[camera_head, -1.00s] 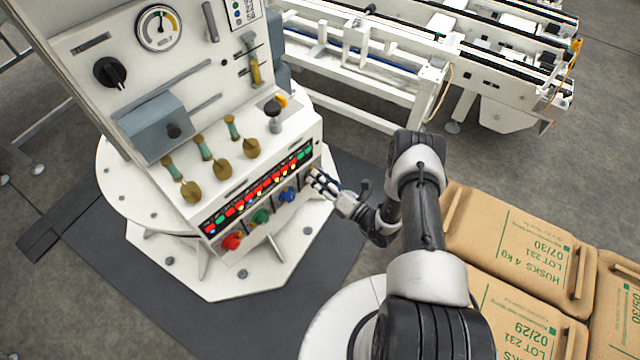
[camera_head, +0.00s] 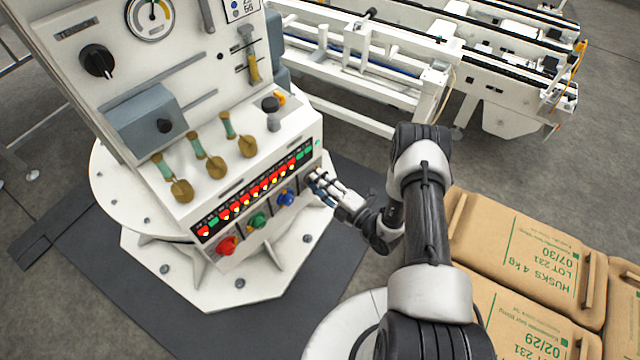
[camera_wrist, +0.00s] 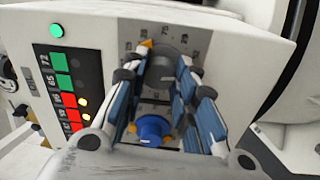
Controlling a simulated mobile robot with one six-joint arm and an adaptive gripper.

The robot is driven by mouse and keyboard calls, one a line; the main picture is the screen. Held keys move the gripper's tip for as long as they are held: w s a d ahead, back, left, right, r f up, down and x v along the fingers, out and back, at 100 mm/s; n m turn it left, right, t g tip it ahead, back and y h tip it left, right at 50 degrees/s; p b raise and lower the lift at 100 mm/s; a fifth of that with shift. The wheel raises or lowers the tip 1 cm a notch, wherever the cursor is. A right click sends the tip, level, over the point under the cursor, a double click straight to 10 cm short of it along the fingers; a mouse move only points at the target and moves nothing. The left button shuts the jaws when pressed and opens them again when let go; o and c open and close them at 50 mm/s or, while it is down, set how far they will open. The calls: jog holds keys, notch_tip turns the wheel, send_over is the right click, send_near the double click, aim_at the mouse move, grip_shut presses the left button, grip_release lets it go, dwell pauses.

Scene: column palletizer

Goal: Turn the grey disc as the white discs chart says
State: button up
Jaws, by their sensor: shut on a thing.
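The grey disc (camera_wrist: 163,66) is a round dial on the sloped white panel front, with an orange pointer at its upper left and printed numbers around it. My gripper (camera_wrist: 163,80) is shut on it, with blue-padded fingers on both sides. In the head view my gripper (camera_head: 314,181) is at the right end of the panel front and hides the disc. The white chart (camera_head: 240,10) with coloured dots and numbers is on the upright panel, cut off by the top edge. Its text is too small to read surely.
A blue knob (camera_wrist: 152,129) is just below the grey disc. Green (camera_head: 258,221) and red (camera_head: 228,245) knobs are farther left. A row of lit red and green displays (camera_head: 262,187) runs above them. Sacks (camera_head: 525,250) lie at right; a white conveyor (camera_head: 350,60) stands behind.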

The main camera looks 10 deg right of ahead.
jog(key=shift+m, duration=0.5)
jog(key=o, duration=1.1)
jog(key=v, duration=1.2)
